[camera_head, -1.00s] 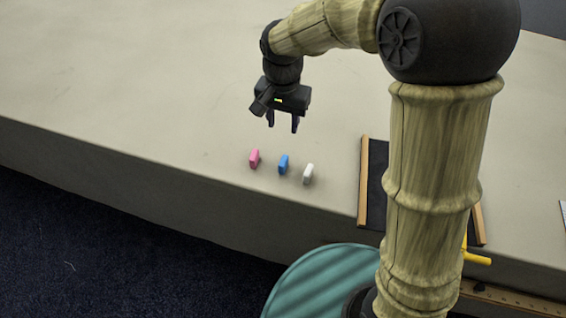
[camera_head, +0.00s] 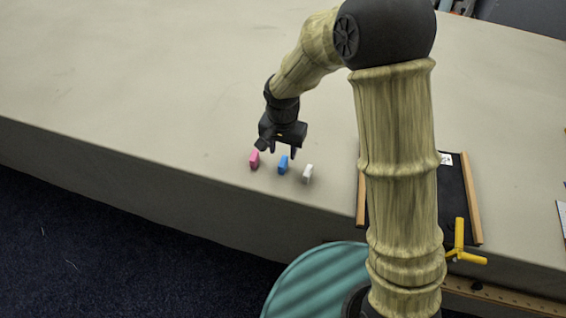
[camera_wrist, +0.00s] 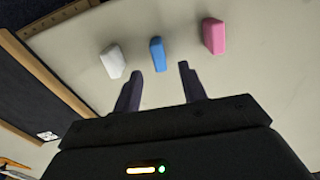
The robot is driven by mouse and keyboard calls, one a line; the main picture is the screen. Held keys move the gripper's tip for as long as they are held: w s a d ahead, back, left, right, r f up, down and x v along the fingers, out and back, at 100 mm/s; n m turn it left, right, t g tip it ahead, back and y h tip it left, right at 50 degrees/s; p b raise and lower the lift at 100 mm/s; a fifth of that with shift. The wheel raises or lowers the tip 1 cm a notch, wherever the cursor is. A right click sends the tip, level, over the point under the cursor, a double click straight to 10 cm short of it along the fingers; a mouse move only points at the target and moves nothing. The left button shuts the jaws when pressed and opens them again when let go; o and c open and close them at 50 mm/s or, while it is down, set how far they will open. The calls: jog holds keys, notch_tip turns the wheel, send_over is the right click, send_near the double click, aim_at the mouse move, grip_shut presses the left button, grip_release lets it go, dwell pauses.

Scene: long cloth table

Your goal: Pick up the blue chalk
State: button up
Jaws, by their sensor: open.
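The blue chalk (camera_head: 283,165) stands on the cloth table between a pink chalk (camera_head: 254,160) and a white chalk (camera_head: 308,173). My gripper (camera_head: 282,153) is open and empty, low over the table just behind the blue chalk. In the wrist view the blue chalk (camera_wrist: 158,54) lies just beyond the open fingertips (camera_wrist: 160,72), roughly in line with the gap between them. The white chalk (camera_wrist: 112,61) is to its left there and the pink chalk (camera_wrist: 213,36) to its right, both outside the gap.
A dark board with wooden side rails (camera_head: 473,198) lies to the right, partly hidden by my arm. A yellow three-armed object (camera_head: 460,243) is near the table's front edge. The table left of and behind the chalks is clear.

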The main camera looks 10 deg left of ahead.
aim_at(283, 161)
jog(key=shift+f, duration=0.85)
jog(key=shift+s+f+p, duration=0.1)
jog(key=shift+f+p, duration=0.65)
jog(key=shift+f, duration=1.85)
grip_shut()
